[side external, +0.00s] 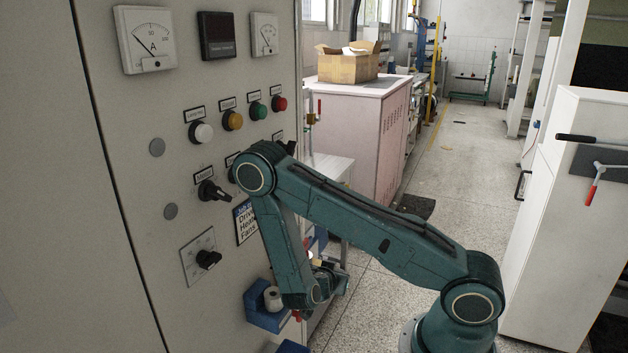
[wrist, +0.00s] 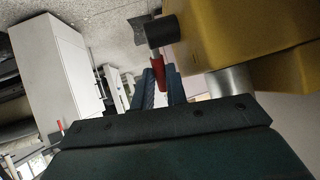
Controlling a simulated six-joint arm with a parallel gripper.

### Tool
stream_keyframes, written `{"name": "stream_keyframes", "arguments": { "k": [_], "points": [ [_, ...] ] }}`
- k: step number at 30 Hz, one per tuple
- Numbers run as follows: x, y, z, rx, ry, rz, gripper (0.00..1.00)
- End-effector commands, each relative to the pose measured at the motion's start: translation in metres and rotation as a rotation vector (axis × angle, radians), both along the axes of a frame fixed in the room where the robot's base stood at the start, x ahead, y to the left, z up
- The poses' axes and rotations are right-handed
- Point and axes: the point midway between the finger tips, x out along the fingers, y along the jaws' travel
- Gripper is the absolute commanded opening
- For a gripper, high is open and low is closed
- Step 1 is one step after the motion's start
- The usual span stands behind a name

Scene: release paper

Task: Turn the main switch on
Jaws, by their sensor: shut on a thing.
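My gripper (wrist: 162,80) shows in the wrist view with its two blue-green fingers closed around a red handle (wrist: 157,78). The handle sits beside a black round hub (wrist: 161,32) on the side of a yellow box (wrist: 235,45). I cannot read any label there, so I cannot tell whether this is the main switch. In the side view the gripper and handle are mostly hidden by my arm. A black rotary switch (side external: 212,191) with a small label above it is on the grey panel (side external: 130,115), apart from my gripper.
The panel also carries dials, coloured buttons and a lower rotary knob (side external: 208,259). A pink cabinet (side external: 365,120) and an open cardboard box (side external: 348,66) stand behind. The aisle floor is mostly clear.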

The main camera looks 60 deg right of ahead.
Motion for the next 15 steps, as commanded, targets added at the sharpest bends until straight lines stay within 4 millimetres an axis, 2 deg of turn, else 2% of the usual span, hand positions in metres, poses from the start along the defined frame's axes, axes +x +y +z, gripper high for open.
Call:
{"name": "stream_keyframes", "arguments": {
  "k": [15],
  "points": [
    [0.0014, 0.0047, -0.0002, -0.083, -0.003, 0.002, 0.00]
  ]
}}
